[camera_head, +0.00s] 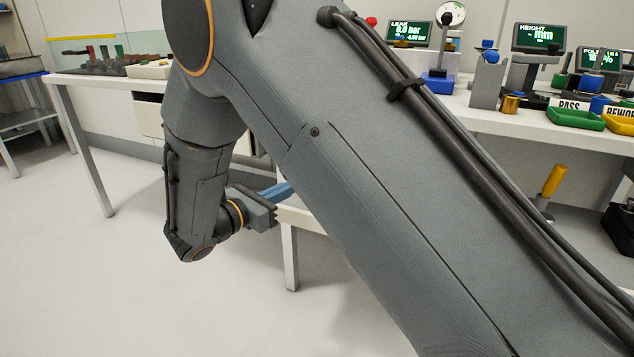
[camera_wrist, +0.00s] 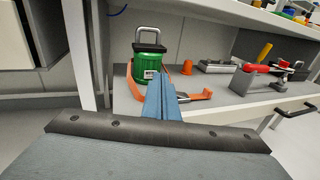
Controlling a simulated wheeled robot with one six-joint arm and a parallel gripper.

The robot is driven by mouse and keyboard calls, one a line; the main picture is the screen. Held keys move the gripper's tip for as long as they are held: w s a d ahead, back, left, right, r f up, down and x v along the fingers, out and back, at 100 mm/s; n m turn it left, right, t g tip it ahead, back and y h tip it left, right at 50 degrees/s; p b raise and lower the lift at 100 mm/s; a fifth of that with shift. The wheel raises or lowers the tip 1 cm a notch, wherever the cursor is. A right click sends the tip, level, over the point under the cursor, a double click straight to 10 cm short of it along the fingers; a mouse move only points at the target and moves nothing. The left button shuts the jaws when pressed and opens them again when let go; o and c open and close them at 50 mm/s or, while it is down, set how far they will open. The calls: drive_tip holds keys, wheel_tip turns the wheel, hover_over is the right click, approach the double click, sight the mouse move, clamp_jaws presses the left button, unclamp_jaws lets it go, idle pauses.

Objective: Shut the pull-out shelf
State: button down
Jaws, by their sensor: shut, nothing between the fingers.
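The pull-out shelf (camera_wrist: 222,85) is a grey board with a white front and a dark bar handle (camera_wrist: 297,111) at its right, in the wrist view. It sits below the bench top. A white edge by my gripper in the head view may be part of it. My gripper (camera_wrist: 163,80) is shut and empty, its blue fingers pointing over the shelf's left part. In the head view my gripper (camera_head: 287,188) is at the white edge, mostly behind my arm. I cannot tell whether it touches the shelf. My arm hides most of the shelf there.
On the shelf stand a green canister (camera_wrist: 149,66) with an orange strap (camera_wrist: 193,97), an orange cone (camera_wrist: 187,67) and a red-handled clamp (camera_wrist: 256,68). A white leg (camera_wrist: 80,50) stands at left. The floor (camera_head: 90,270) at left is clear.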

drive_tip(key=shift+n+t, duration=0.4)
drive_tip(key=shift+t, duration=0.1)
drive_tip(key=b+x, duration=0.1)
drive_tip(key=x, duration=0.3)
drive_tip(key=w+a+b+x, duration=0.1)
drive_tip(key=x, duration=0.3)
drive_tip(key=a+b+x, duration=0.1)
drive_tip(key=x, duration=0.3)
drive_tip(key=shift+w+d+f+b, duration=0.25)
drive_tip(key=shift+w+f+b, duration=0.1)
drive_tip(key=shift+w, duration=0.15)
drive_tip(key=shift+w, duration=0.1)
drive_tip(key=w+d, duration=0.2)
drive_tip(key=w, duration=0.3)
drive_tip(key=w+d+b, duration=0.1)
drive_tip(key=w+d, duration=0.1)
drive_tip(key=w, duration=0.4)
drive_tip(key=w+d+b, duration=0.1)
drive_tip(key=w+d, duration=0.1)
drive_tip(key=w, duration=0.4)
drive_tip(key=shift+d, duration=0.2)
drive_tip(key=shift+s+a, duration=0.1)
